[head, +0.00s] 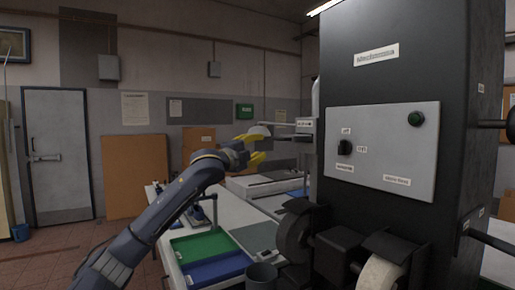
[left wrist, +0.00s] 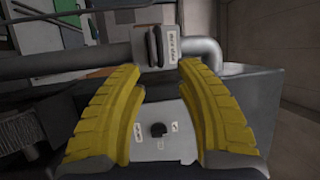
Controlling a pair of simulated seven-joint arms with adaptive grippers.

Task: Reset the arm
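My left gripper (head: 254,148) shows in the head view, raised above the white table with its yellow fingers pointing right. In the left wrist view its two yellow fingers (left wrist: 163,115) are spread wide apart with nothing between them. Beyond the fingers is a light panel (left wrist: 160,138) with a black knob and small labels. My right gripper is not in view.
A tall black machine (head: 420,60) with a grey control panel (head: 383,180) and rollers fills the right side. The white table (head: 235,212) carries a green tray (head: 203,247) and a blue tray (head: 217,269). A dark bin (head: 262,277) stands at the front.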

